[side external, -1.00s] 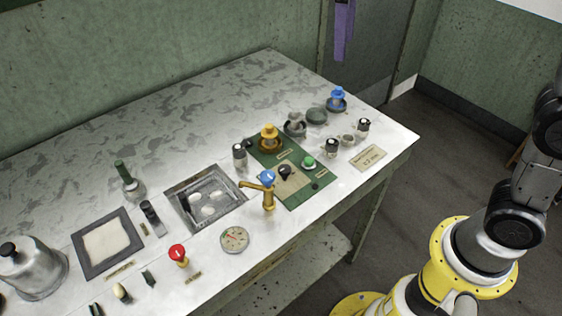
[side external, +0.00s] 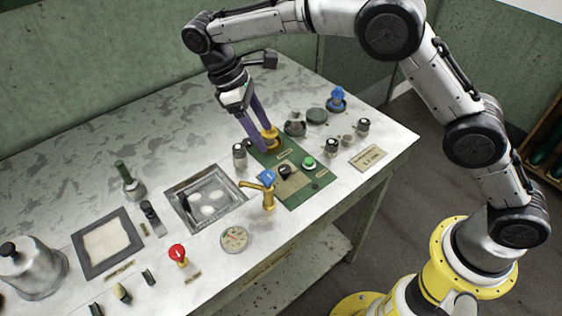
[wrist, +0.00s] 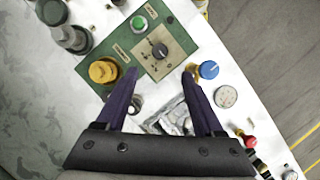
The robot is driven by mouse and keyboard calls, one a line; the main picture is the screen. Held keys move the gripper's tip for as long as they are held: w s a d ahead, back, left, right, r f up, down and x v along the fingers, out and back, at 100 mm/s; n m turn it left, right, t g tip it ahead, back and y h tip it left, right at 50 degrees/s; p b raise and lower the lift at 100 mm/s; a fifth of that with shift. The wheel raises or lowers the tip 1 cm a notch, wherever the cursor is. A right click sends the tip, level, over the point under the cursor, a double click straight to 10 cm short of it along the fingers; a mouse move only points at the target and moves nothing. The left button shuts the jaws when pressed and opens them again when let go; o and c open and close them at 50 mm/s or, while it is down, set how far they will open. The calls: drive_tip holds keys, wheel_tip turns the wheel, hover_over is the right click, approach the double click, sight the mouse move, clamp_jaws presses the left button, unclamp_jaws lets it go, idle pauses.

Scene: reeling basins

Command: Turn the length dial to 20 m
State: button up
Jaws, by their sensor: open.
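A black dial knob (side external: 285,172) sits on a tan plate on the green panel (side external: 307,187). It also shows in the wrist view (wrist: 159,50), ahead of and between the fingertips; its marks are too small to read. I take it for the length dial. My gripper (side external: 268,141) has two long purple fingers and is open and empty, pointing down over the back part of the panel. In the wrist view the gripper (wrist: 160,74) has its fingertips spread, with nothing between them. In the side view one finger partly overlaps the yellow knob (side external: 271,138).
A green button (side external: 308,162) is right of the dial. A brass tap with a blue handle (side external: 266,177) stands in front of the panel, beside a metal basin (side external: 228,215). Black-and-white knobs (side external: 331,147) stand right of the panel. The rear left tabletop is clear.

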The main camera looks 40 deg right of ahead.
sight(284, 168)
drive_tip(key=x, duration=1)
drive_tip(key=shift+s+d+f, duration=0.1)
drive_tip(key=shift+d+f, duration=0.05)
drive_tip(key=shift+f, duration=0.25)
clamp_jaws()
